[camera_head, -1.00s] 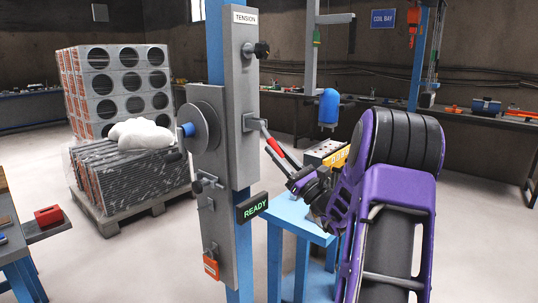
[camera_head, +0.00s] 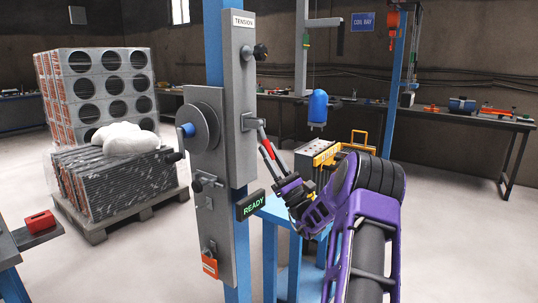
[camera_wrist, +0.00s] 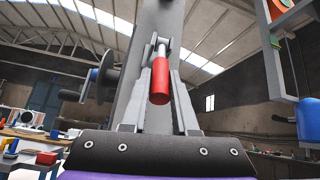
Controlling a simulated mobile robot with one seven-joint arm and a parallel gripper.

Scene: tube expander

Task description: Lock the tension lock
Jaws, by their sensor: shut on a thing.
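The tension lock is a grey panel (camera_head: 238,110) on a blue post, with a white "TENSION" label (camera_head: 243,21) on top. A lever with a red handle (camera_head: 264,142) comes out of its right side and slants down to the right. My gripper (camera_head: 270,158) is at the handle's lower end. In the wrist view the red handle (camera_wrist: 160,85) lies between the two fingers of my gripper (camera_wrist: 166,85), which is shut on it. The lever's pale metal arm shows above the handle. A green "READY" sign (camera_head: 251,205) is lit below the lever.
A disc with a blue-knobbed crank (camera_head: 204,127) is on the post's left side. Open floor lies to the right.

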